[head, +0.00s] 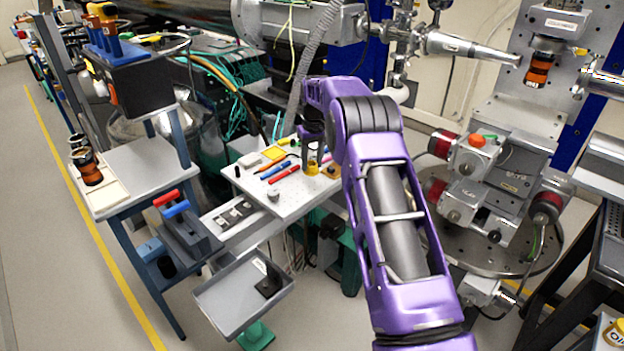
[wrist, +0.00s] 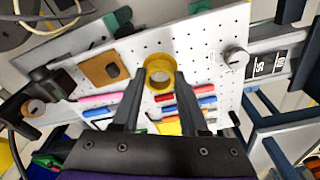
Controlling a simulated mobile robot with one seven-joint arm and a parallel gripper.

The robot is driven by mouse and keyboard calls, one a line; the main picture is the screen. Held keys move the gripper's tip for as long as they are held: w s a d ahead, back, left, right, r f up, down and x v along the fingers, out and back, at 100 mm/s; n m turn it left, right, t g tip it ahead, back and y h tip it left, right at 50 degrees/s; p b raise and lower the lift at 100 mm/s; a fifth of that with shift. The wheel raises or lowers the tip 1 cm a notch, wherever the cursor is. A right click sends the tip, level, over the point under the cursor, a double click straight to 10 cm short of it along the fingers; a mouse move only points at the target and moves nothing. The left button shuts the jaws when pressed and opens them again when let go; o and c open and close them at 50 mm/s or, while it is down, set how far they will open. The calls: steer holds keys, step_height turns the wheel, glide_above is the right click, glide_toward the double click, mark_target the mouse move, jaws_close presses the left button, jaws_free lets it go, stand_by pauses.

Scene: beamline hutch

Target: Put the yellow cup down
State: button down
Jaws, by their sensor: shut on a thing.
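The yellow cup (head: 312,168) is between the fingers of my gripper (head: 313,150), over the white perforated board (head: 255,188) near its back right part. In the wrist view the cup (wrist: 160,64) shows its round open rim between the two fingertips (wrist: 160,78), with the board (wrist: 205,50) behind it. My gripper is shut on the cup. I cannot tell whether the cup's base touches the board or hangs just above it.
A brown square plate (wrist: 102,68) lies near the cup. The board's front right is fairly clear.

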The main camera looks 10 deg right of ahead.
mark_target(313, 171)
steer(key=shift+f, duration=2.8)
steer(key=shift+f, duration=0.15)
steer(key=shift+c, duration=2.2)
jaws_free()
step_height(313, 171, up, 12)
steer(key=s, duration=0.1)
steer(key=shift+s+d, duration=0.2)
